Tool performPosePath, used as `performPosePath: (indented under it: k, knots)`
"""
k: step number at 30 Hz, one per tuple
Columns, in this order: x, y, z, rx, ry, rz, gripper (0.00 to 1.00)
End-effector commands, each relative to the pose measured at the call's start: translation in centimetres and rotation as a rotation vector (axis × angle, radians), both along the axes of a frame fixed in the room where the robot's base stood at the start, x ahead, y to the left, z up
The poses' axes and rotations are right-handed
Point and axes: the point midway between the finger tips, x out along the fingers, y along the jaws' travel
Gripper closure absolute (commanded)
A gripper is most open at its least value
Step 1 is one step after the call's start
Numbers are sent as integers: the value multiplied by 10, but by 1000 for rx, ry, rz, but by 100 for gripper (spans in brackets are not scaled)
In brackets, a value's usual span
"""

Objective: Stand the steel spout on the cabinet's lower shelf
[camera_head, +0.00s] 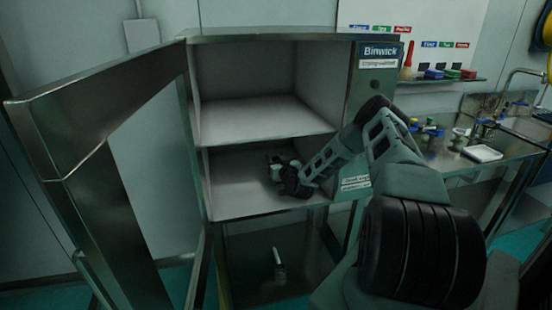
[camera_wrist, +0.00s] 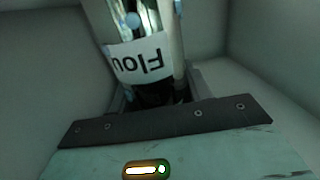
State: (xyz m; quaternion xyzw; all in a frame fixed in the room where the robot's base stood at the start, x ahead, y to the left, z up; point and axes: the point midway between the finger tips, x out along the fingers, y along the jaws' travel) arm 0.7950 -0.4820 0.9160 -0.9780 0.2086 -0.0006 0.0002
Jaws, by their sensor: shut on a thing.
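The steel spout (camera_wrist: 132,20) shows in the wrist view as a shiny upright-looking metal body with a white label, partly readable as "Flou" and upside down. Its top end runs out of the frame. My gripper (camera_wrist: 152,95) is shut on it. In the head view my gripper (camera_head: 278,170) is inside the cabinet's lower compartment, low above the lower shelf (camera_head: 235,198). The spout is too small and dark there to make out clearly. I cannot tell whether it touches the shelf.
The cabinet door (camera_head: 110,185) stands open at the left. An empty upper shelf (camera_head: 260,118) lies above my gripper. The cabinet's right front panel (camera_head: 372,90) is beside my arm. A bench with a sink (camera_head: 500,125) stands at the right. The lower shelf's left part is clear.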

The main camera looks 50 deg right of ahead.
Motion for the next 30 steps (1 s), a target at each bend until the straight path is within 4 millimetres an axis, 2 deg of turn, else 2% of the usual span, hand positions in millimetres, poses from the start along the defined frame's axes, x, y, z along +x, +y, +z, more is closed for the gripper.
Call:
performPosePath:
  k: [18, 19, 21, 30]
  knots:
    - [0, 0, -11, -2, -2, 1, 82]
    - [0, 0, -12, -1, -1, 1, 48]
    - [0, 0, -12, -1, -1, 1, 29]
    - [0, 0, -11, 0, 0, 0, 29]
